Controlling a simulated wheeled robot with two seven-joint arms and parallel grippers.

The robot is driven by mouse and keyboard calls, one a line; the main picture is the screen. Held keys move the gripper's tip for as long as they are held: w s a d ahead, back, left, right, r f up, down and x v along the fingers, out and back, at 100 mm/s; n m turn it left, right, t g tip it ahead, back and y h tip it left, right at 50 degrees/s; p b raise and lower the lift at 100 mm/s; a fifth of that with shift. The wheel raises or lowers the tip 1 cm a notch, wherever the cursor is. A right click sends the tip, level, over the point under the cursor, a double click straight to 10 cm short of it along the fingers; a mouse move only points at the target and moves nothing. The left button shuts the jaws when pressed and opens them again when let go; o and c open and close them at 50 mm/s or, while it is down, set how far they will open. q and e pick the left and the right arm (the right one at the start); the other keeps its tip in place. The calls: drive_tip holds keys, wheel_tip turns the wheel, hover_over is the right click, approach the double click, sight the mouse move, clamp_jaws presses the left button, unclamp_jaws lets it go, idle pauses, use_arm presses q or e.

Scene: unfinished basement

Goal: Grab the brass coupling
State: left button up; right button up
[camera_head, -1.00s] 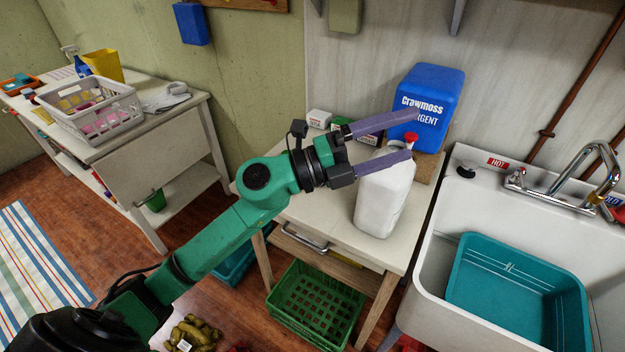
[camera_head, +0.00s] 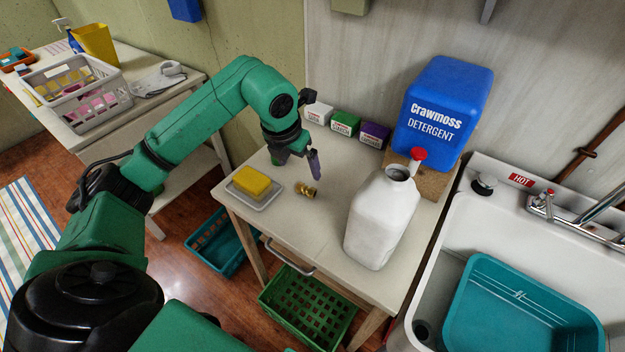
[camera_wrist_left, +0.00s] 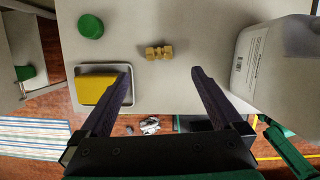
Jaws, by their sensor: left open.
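The brass coupling (camera_head: 306,189) is a small ribbed gold piece lying on the pale wooden table (camera_head: 290,222), between a yellow sponge and a white jug. In the left wrist view the coupling (camera_wrist_left: 159,53) lies ahead of and between the spread fingers, apart from both. My left gripper (camera_head: 312,165) points down above the table, just behind the coupling in the head view. In the left wrist view the left gripper (camera_wrist_left: 163,80) is open and empty. My right gripper is not seen.
The yellow sponge (camera_head: 252,181) sits in a dish (camera_head: 268,200) left of the coupling. The white jug (camera_head: 382,222) stands to its right. A blue detergent box (camera_head: 440,115) and small boxes (camera_head: 345,123) stand behind. A green round object (camera_wrist_left: 90,26) shows in the wrist view.

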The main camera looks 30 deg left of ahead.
use_arm(q)
drive_tip(key=p, duration=0.1)
approach(306, 187)
drive_tip(key=shift+s+d+f, duration=0.1)
drive_tip(key=shift+f, duration=0.5)
drive_tip(key=shift+s+d+f, duration=0.1)
drive_tip(key=shift+s+f, duration=0.05)
drive_tip(key=shift+f, duration=0.5)
drive_tip(key=p+x, duration=0.1)
drive_tip(key=x, duration=0.2)
drive_tip(key=w+p+x, duration=0.1)
drive_tip(key=x, duration=0.2)
drive_tip(key=shift+a+r+p, duration=0.1)
drive_tip(key=shift+r+p, duration=0.15)
drive_tip(key=shift+p, duration=0.15)
drive_tip(key=shift+f, duration=0.2)
drive_tip(key=shift+c, duration=0.6)
drive_tip(key=shift+w, duration=0.1)
drive_tip(key=c, duration=1.4)
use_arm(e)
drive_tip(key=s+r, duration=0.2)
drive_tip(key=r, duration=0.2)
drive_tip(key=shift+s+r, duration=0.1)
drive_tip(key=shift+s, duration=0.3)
use_arm(q)
drive_tip(key=shift+r, duration=0.1)
